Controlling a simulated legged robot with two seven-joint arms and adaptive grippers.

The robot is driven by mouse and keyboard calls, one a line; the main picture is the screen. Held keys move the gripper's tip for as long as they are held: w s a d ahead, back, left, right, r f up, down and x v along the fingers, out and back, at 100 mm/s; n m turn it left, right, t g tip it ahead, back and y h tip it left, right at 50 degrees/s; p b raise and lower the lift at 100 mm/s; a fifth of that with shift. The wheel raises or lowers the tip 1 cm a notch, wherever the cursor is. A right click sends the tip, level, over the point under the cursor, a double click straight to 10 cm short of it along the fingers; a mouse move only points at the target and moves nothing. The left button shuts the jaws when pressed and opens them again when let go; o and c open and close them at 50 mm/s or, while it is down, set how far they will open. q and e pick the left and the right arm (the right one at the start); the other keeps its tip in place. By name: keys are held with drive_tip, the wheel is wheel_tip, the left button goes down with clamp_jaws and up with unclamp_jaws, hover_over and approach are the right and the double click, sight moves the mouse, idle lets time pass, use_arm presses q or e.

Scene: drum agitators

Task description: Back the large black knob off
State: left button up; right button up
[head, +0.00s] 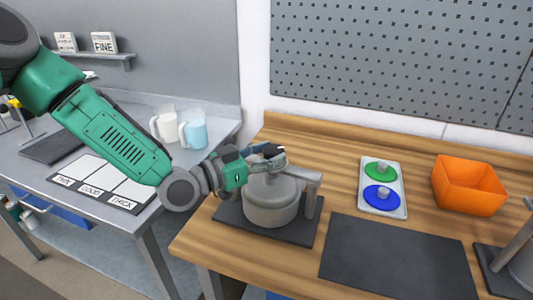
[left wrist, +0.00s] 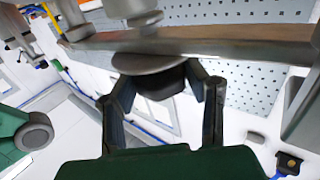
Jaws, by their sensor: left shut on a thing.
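The agitator's grey drum (head: 271,200) stands on a dark mat at the left end of the wooden bench, with a grey arm (head: 312,193) reaching over it. My left gripper (head: 268,156) is at the top of this agitator. In the left wrist view, the large black knob (left wrist: 163,82) sits against a round grey disc (left wrist: 150,62) on the agitator's bar. The fingers of my left gripper (left wrist: 165,92) stand on either side of the knob, shut on it. In the head view the gripper mostly hides the knob. My right gripper is out of view.
A tray (head: 396,167) with a green and a blue knobbed disc lies to the right, then an orange bin (head: 469,186). A dark, empty mat (head: 400,258) lies in front. Part of another grey device (head: 520,262) shows at the right edge.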

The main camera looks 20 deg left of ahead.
use_arm(q)
drive_tip(key=shift+s+d+r, duration=0.1)
drive_tip(key=shift+s+d, duration=0.05)
drive_tip(key=shift+d, duration=0.15)
drive_tip(key=o, duration=1.1)
drive_tip(key=shift+c, duration=0.2)
drive_tip(key=shift+o, duration=0.5)
drive_tip(key=shift+d, duration=0.35)
drive_tip(key=v, duration=1.1)
drive_tip(key=shift+s, duration=0.35)
drive_tip(key=shift+a+r, duration=0.1)
drive_tip(key=shift+a, duration=0.05)
